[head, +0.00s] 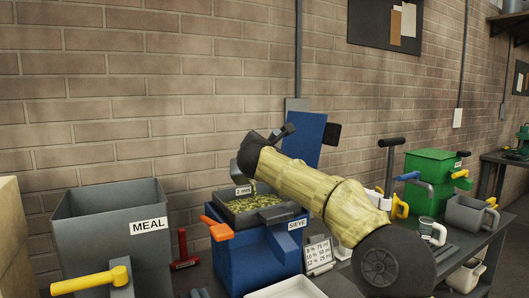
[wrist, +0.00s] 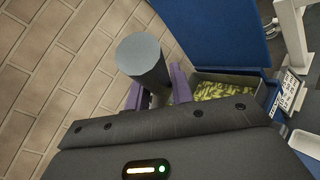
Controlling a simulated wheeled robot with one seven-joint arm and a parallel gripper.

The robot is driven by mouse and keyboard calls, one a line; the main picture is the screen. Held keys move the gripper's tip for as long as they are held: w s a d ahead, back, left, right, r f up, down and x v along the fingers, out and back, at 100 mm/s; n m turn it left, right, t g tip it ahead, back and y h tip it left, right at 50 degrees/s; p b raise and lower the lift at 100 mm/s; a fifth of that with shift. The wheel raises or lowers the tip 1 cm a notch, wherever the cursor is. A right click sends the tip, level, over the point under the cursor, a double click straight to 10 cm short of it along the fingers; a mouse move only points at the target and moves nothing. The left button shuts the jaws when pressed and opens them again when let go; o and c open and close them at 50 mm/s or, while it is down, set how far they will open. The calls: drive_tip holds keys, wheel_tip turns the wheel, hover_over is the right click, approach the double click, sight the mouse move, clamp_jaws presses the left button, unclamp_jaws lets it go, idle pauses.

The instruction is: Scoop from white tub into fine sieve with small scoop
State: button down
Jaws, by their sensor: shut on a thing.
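My gripper (wrist: 160,95) has its purple fingers shut on the grey round handle of the small scoop (wrist: 143,57). In the head view the dark gripper end is above the sieve's back left, and a grey part of the scoop (head: 244,172) shows below it. The scoop's bowl is mostly hidden. The fine sieve (head: 283,219), a dark tray tagged "2 mm", sits on a blue box marked SIEVE. Yellow-green pellets lie in it, with some bits just under the scoop. The sieve also shows in the wrist view (wrist: 240,78). The white tub (head: 285,289) is cut off at the bottom edge.
A grey MEAL bin (head: 105,225) with a yellow handle stands left. A blue upright panel (head: 305,138) is behind the sieve. A green box (head: 432,168) and grey jug (head: 470,214) stand farther right.

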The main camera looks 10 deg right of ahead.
drive_tip(key=shift+s+d+f+m+b, duration=0.25)
drive_tip(key=shift+d+b, duration=0.2)
drive_tip(key=shift+b, duration=0.25)
drive_tip(key=s+d+f+m+y+b, duration=0.1)
drive_tip(key=d+f+m+b, duration=0.1)
drive_tip(key=d+m+b, duration=0.4)
drive_tip(key=shift+s+f+m+t+b, duration=0.15)
drive_tip(key=shift+s+m+t+b, duration=0.2)
drive_tip(key=shift+m+b, duration=1.95)
drive_tip(key=shift+d+n+b, duration=0.1)
drive_tip(key=shift+n+b, duration=0.5)
drive_tip(key=shift+n, duration=0.05)
